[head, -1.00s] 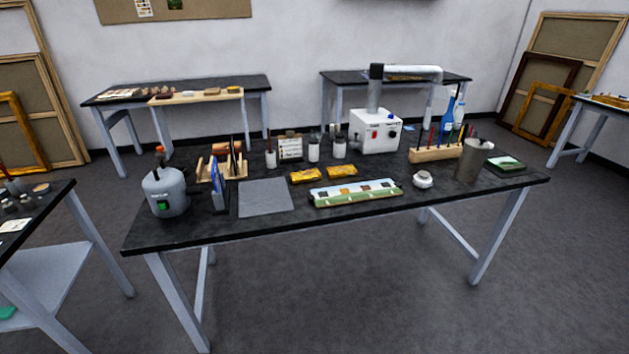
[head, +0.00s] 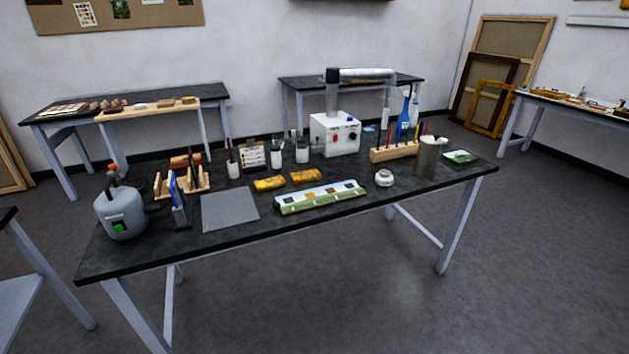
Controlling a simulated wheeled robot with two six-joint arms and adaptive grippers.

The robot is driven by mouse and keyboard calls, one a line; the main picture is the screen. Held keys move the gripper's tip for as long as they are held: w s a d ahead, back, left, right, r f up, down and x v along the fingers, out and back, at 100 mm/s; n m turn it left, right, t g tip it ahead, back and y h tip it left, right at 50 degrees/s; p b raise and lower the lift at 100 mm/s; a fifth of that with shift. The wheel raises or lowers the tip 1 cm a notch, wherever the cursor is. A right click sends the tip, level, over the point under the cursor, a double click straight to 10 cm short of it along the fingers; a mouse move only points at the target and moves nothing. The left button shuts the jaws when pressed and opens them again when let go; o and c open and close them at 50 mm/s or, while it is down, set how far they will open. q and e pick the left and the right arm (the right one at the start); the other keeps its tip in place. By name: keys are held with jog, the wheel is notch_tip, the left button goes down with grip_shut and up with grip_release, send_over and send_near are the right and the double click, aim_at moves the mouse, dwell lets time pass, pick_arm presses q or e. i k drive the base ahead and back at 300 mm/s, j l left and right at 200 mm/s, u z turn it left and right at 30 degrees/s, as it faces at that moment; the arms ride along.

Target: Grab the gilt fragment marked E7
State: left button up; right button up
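Two small gilt fragments lie on the black-topped worktable (head: 330,225) in the head view. Any marking such as E7 is too small to read, so I cannot tell which is E7. Neither of my grippers shows in this view.
A grey mat (head: 229,207) and a grey canister (head: 121,214) are on the table's left. A white box with a pipe (head: 335,136) stands behind. A wooden tool block (head: 394,151), white jar (head: 384,178) and metal cylinder (head: 430,157) are on the right. The front floor is clear.

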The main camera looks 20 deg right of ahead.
aim_at(271, 183)
jog(key=i+l+u, duration=0.1)
jog(key=l+u, duration=0.15)
jog(key=l, duration=0.6)
jog(key=l+u, duration=0.25)
jog(key=l, duration=0.6)
jog(key=i, duration=0.05)
